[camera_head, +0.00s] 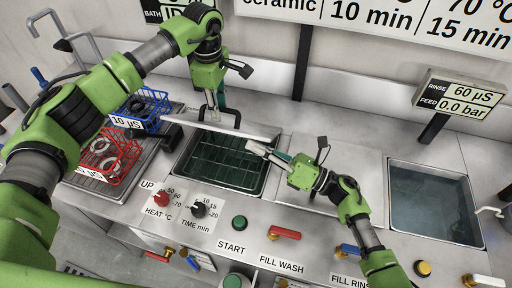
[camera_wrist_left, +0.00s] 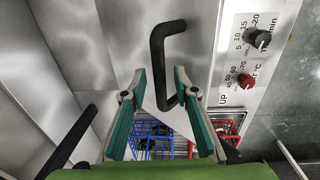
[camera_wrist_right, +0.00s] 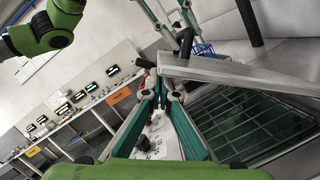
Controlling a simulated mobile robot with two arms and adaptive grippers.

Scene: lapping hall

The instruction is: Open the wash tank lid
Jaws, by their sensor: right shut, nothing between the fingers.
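The wash tank lid (camera_head: 190,127) is a grey metal panel, tilted up and seen nearly edge-on in the head view. Its black handle (camera_head: 235,113) stands on its far side; it also shows in the left wrist view (camera_wrist_left: 157,50). Below the lid, the wash tank (camera_head: 215,160) shows dark green liquid and a wire rack. My left gripper (camera_head: 213,110) is open beside the handle, whose lower end appears between the parted fingers. My right gripper (camera_head: 262,150) is shut and empty, its tips over the tank's right side, close to the lid edge (camera_wrist_right: 235,72); contact is unclear.
A blue basket (camera_head: 150,104) and a red basket (camera_head: 128,148) with rings stand left of the tank. The rinse tank (camera_head: 435,205) lies open at the right. Knobs and a red lever (camera_head: 284,234) line the front panel. A sign post (camera_head: 433,128) stands behind.

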